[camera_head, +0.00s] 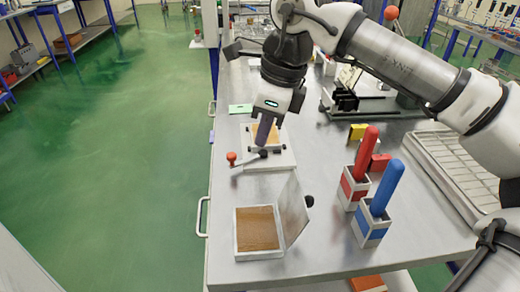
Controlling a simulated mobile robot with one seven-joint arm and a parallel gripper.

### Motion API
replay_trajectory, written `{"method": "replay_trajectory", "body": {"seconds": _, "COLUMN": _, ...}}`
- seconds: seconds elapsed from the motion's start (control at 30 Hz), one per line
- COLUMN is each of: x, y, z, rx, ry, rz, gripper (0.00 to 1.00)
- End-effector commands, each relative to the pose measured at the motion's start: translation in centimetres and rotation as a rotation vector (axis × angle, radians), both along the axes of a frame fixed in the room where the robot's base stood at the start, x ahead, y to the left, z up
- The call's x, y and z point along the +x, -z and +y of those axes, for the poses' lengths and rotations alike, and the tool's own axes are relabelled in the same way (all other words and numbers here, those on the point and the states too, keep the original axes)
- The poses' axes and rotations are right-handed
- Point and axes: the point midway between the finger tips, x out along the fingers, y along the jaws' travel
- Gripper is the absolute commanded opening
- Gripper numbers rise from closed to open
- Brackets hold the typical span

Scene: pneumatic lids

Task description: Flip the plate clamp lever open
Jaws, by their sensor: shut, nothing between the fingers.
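The plate clamp lever (247,159) is a thin metal bar with an orange-red knob (231,156) at its left end and a dark pivot at its right. It lies low across the front of a pale base plate (283,160) with a brown panel behind it. My gripper (263,142) points down over this fixture, its dark purple fingers shut and empty. The fingertips are close to the pivot end of the lever, right of the knob. I cannot tell whether they touch it. The fingers hide part of the brown panel.
Nearer stands a box (258,254) with a brown inside and its lid (294,207) raised. Red (367,147) and blue (387,188) handles stand in holders to the right. A grey tray (450,170) lies further right. The table's left edge is close to the knob.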

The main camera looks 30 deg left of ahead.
Motion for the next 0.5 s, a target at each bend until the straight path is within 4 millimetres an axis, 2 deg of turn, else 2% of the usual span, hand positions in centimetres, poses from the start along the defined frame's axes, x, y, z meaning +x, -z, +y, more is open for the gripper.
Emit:
{"method": "replay_trajectory", "body": {"seconds": 0.1, "x": 0.0, "y": -2.0, "z": -0.5, "rx": 0.001, "ry": 0.003, "rz": 0.000, "gripper": 0.00}}
{"method": "replay_trajectory", "body": {"seconds": 0.2, "x": 0.0, "y": -3.0, "z": -0.7, "rx": 0.000, "ry": 0.003, "rz": 0.000, "gripper": 0.00}}
{"method": "replay_trajectory", "body": {"seconds": 0.5, "x": 0.0, "y": -3.7, "z": -0.9, "rx": 0.000, "ry": 0.002, "rz": 0.001, "gripper": 0.00}}
